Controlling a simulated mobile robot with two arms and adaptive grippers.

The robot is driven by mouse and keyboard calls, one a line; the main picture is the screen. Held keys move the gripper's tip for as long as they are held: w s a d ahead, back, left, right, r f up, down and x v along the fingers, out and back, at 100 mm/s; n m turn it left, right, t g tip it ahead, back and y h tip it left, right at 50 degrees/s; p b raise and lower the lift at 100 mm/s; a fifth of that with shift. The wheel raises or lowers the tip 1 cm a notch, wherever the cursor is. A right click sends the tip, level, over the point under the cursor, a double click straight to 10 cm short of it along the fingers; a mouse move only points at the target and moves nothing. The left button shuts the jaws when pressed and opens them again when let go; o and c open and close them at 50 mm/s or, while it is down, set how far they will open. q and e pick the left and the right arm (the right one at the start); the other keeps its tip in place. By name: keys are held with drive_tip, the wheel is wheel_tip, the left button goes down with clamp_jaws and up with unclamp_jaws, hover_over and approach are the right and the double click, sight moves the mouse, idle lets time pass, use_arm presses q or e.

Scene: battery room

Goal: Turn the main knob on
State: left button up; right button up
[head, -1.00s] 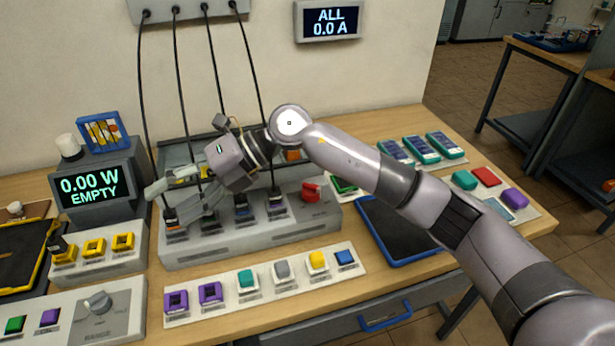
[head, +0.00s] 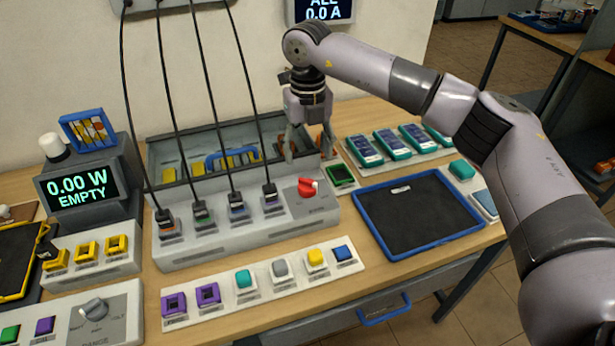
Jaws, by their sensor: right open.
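The red knob (head: 308,187), most likely the main knob, sits on the right end of the grey panel (head: 240,238) with the four-socket row. The label beside it is too small to read. My right gripper (head: 308,158) points down just behind and above the knob, with its fingers apart and nothing seen between them. It looks clear of the knob, though the exact gap is hard to judge. A second, grey knob (head: 94,308) is on a panel marked "RANGE" at the front left. My left gripper is out of view.
Black cables with plugs (head: 269,195) run down into the panel left of the knob. A grey bin with a blue handle (head: 232,155) stands behind it. A blue-edged black tray (head: 418,247) lies to the right. The display (head: 78,190) reads 0.00 W, EMPTY.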

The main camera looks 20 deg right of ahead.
sight(307, 181)
wheel_tip(307, 181, down, 10)
drive_tip(key=shift+r+p, duration=0.2)
drive_tip(key=shift+p, duration=0.7)
drive_tip(key=shift+c, duration=0.3)
drive_tip(key=c, duration=1.1)
